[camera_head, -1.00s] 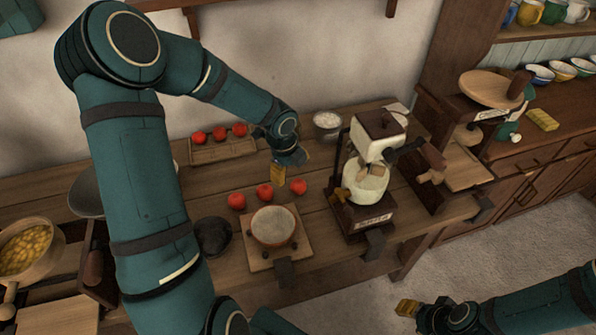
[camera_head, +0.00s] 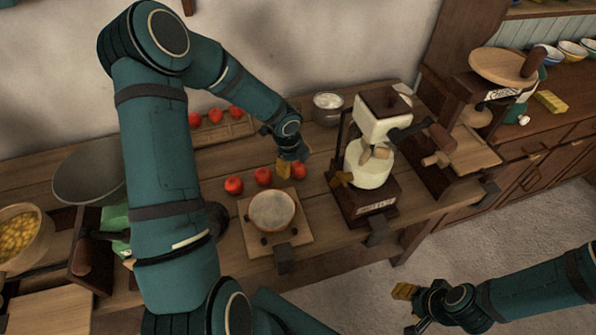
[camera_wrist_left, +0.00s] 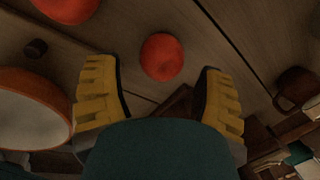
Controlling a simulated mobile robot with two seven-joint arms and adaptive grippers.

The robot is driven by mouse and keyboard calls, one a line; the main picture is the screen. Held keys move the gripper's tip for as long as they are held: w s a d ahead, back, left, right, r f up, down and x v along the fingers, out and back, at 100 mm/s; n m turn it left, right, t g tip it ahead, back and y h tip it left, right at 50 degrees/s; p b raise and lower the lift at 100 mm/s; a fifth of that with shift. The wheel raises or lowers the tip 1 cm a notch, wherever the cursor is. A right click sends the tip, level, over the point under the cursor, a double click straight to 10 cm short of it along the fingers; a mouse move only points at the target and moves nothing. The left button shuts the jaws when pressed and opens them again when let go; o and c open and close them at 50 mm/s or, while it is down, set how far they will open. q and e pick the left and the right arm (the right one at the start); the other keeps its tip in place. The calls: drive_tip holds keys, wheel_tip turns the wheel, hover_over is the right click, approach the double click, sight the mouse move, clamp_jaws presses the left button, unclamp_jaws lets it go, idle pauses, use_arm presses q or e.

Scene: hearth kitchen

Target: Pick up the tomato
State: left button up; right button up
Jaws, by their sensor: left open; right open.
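Three red tomatoes stand in a row on the wooden counter: a left one (camera_head: 233,185), a middle one (camera_head: 263,176) and a right one (camera_head: 299,171). My left gripper (camera_head: 284,169) is open and points down between the middle and right tomatoes, partly covering the right one. In the left wrist view, one tomato (camera_wrist_left: 162,56) appears in the gap between the two yellow fingers (camera_wrist_left: 157,75), not gripped. Another tomato (camera_wrist_left: 67,8) is cut off at the top edge. My right gripper (camera_head: 408,310) is open and empty over the floor at lower right.
A round pot (camera_head: 272,211) on a wooden board is just in front of the tomatoes. A coffee-mill-like machine (camera_head: 368,165) stands close on the right. More tomatoes (camera_head: 215,115) sit in a wooden rack (camera_head: 222,131) behind.

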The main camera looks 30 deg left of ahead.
sight(297, 169)
use_arm(q)
drive_tip(key=f, duration=0.2)
drive_tip(key=w+f+b, duration=0.1)
drive_tip(key=f, duration=0.2)
drive_tip(key=shift+w, duration=0.15)
drive_tip(key=shift+r, duration=0.15)
drive_tip(key=c, duration=1)
